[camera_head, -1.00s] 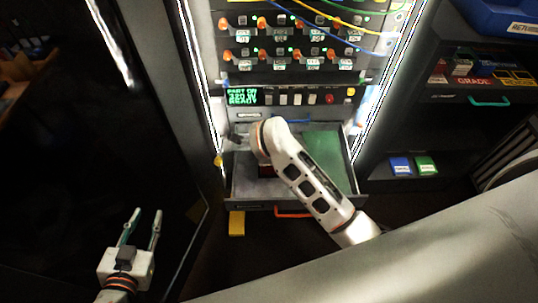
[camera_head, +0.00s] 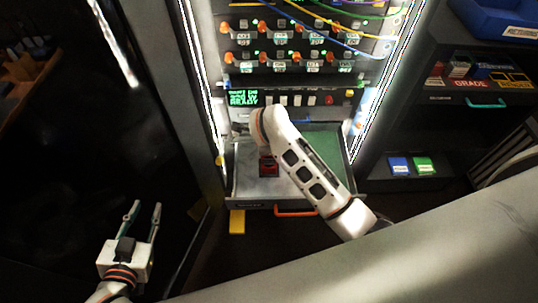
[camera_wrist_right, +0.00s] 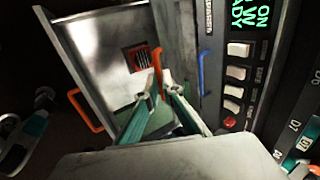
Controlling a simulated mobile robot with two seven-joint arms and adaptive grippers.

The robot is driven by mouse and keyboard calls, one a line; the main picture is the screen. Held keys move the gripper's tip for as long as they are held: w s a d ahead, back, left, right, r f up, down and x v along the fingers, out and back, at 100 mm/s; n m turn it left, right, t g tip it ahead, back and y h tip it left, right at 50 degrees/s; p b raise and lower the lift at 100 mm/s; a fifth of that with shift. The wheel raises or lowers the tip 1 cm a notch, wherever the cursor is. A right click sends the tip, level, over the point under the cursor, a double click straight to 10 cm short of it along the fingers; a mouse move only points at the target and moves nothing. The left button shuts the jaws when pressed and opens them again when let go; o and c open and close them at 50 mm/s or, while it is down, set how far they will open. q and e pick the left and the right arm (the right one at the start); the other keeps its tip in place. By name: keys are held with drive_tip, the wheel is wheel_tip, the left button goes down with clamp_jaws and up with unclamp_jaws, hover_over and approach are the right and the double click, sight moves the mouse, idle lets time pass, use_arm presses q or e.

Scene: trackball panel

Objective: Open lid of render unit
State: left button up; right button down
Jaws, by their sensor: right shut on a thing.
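The render unit (camera_head: 291,98) is a grey rack panel with a lit green display, white buttons and a red button; it shows at the right of the right wrist view (camera_wrist_right: 255,75). A grey lid-like panel (camera_wrist_right: 178,35) stands beside it. My right gripper (camera_wrist_right: 160,84) is shut on an orange handle (camera_wrist_right: 156,62) near this panel. In the head view my right arm hides its fingertips. My left gripper (camera_head: 146,206) is open and empty at lower left, away from the rack.
An open drawer (camera_head: 245,190) with an orange front handle (camera_head: 296,211) juts out below the panel. A dark red block (camera_head: 268,166) lies inside. A blue handle (camera_wrist_right: 201,72) is near my right fingers. Shelves with boxes (camera_head: 424,165) stand at the right.

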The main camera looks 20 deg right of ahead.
drive_tip(key=shift+w+d+r+p, duration=0.2)
drive_tip(key=shift+w+r+p, duration=0.15)
drive_tip(key=shift+w+r, duration=0.25)
drive_tip(key=shift+w+d+r+p, duration=0.15)
drive_tip(key=shift+w+r+p, duration=0.2)
drive_tip(key=shift+w+r, duration=0.25)
drive_tip(key=shift+w, duration=0.05)
drive_tip(key=shift+w+d+r, duration=0.2)
drive_tip(key=shift+w+r, duration=0.2)
drive_tip(key=shift+w, duration=0.15)
drive_tip(key=shift+w+d+r+p, duration=0.15)
drive_tip(key=shift+w+r+p, duration=0.25)
drive_tip(key=shift+w, duration=0.35)
